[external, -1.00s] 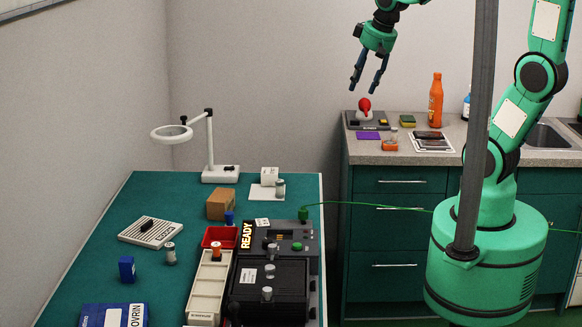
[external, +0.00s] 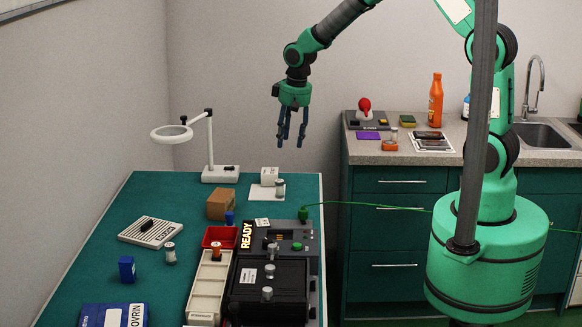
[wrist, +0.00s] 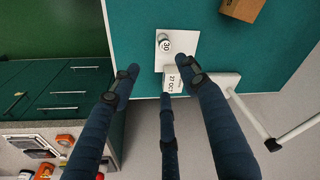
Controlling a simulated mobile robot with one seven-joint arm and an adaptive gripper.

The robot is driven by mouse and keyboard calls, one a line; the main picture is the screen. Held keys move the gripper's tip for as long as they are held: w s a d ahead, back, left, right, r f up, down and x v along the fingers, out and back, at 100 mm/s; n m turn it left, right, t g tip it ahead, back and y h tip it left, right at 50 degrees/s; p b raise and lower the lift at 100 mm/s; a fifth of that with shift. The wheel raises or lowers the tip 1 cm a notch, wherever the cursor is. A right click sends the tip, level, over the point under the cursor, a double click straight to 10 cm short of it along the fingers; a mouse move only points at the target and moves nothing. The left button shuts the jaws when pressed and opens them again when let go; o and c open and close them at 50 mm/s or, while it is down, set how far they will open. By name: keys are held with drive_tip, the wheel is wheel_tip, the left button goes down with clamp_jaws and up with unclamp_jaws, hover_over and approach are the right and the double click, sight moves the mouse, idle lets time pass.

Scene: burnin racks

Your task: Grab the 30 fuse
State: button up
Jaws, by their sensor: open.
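The 30 fuse (external: 279,188) is a small pale cylinder with a grey cap. It stands on a white sheet at the back right of the green table, and its round "30" label (wrist: 165,44) shows in the wrist view. My gripper (external: 290,141) hangs fingers-down, open and empty, above and a little right of the fuse in the external view. In the wrist view my gripper (wrist: 162,75) has its dark fingers spread, with the fuse beyond their tips.
A white box (wrist: 177,80) marked "27 OCT" stands beside the fuse. A magnifier lamp (external: 209,150) and a cardboard box (external: 221,203) stand to the left. A black device (external: 290,228) with a READY sign is in front. The sink counter (external: 370,152) is at right.

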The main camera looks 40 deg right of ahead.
sight(280, 181)
drive_tip(key=f, duration=0.1)
drive_tip(key=w+f, duration=0.1)
drive_tip(key=a+f, duration=0.1)
drive_tip(key=shift+w+a+f, duration=0.1)
drive_tip(key=shift+w+f, duration=0.15)
drive_tip(key=shift+f, duration=0.15)
drive_tip(key=shift+w+f+b, duration=0.15)
drive_tip(key=shift+w+f, duration=0.05)
drive_tip(key=shift+f, duration=1.2)
drive_tip(key=shift+w+f+b, duration=0.1)
drive_tip(key=shift+w+f, duration=0.1)
drive_tip(key=shift+f, duration=1.25)
drive_tip(key=shift+w+f+b, duration=0.15)
drive_tip(key=shift+w+f, duration=0.05)
drive_tip(key=shift+f, duration=1.2)
drive_tip(key=shift+w+a+f+b, duration=0.15)
drive_tip(key=shift+f+b, duration=0.3)
drive_tip(key=shift+f, duration=2.15)
clamp_jaws()
